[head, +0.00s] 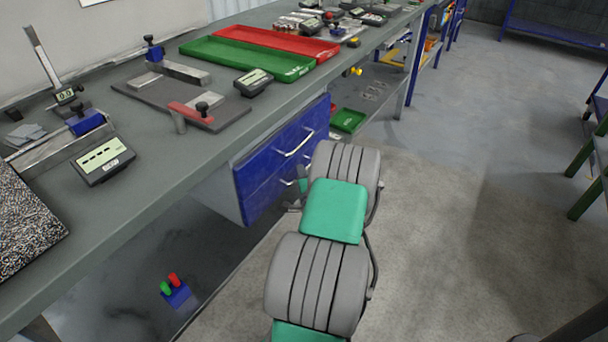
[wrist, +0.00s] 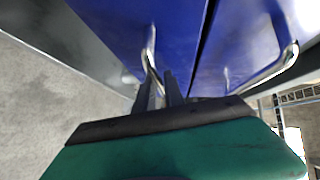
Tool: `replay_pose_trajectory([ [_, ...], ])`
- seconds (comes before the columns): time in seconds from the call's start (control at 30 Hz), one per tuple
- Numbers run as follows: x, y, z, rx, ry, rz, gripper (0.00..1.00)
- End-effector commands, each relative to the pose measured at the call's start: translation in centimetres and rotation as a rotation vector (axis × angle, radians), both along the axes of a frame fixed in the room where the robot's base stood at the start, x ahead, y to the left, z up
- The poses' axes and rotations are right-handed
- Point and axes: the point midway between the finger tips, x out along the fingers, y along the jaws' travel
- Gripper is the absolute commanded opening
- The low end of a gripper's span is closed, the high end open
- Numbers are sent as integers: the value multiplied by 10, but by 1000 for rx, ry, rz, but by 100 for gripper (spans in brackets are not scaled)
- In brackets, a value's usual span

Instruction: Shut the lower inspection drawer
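The blue drawer unit hangs under the bench, with two fronts one above the other. The upper drawer (head: 290,136) has a pale bar handle (head: 297,146). The lower drawer (head: 258,198) is partly hidden by my arm in the head view, and I cannot tell how far out it stands. In the wrist view, two blue fronts meet at a dark seam. My gripper (wrist: 163,80) is at the metal handle (wrist: 149,45) of the left front, its two fingers close together. The handle's near end runs down to the fingers; whether they grip it is unclear. The other handle (wrist: 280,68) is right.
The bench top (head: 190,140) above carries gauges, a green tray (head: 235,58) and a red tray (head: 285,40). A lower shelf (head: 130,280) holds a small blue block with red and green pegs (head: 175,292). The floor to the right (head: 440,210) is clear.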

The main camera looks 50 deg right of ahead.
Motion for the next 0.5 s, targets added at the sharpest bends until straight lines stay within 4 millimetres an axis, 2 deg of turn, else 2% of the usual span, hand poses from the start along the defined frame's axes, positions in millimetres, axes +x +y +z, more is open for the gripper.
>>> replay_pose_trajectory([
  [0.03, 0, 0, 1, -1, -1, 0, 17],
  [0.23, -3, -3, 0, -1, 0, -6, 33],
  [0.5, -6, -1, 0, 1, 1, -7, 33],
])
